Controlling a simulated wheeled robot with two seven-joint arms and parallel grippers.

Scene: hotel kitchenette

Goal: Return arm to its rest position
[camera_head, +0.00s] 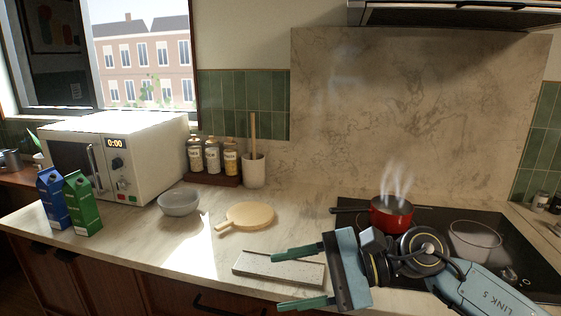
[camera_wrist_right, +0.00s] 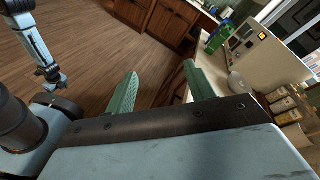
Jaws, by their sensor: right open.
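My right gripper (camera_head: 280,282) reaches in from the lower right of the head view, with its green fingers spread wide and pointing left. Nothing is between the fingers. It hovers over the counter's front edge, and its upper finger overlaps a pale flat slab (camera_head: 250,265) in the picture. The right wrist view also shows the open fingers (camera_wrist_right: 161,70) with wooden floor and cabinets beyond. Another arm of mine (camera_wrist_right: 35,45) shows at the upper left of the right wrist view; its end is too small to read. My left gripper is absent from the head view.
A steaming red pot (camera_head: 391,216) stands on the black cooktop (camera_head: 450,225), behind my right arm. The floor (camera_wrist_right: 85,50) is clear.

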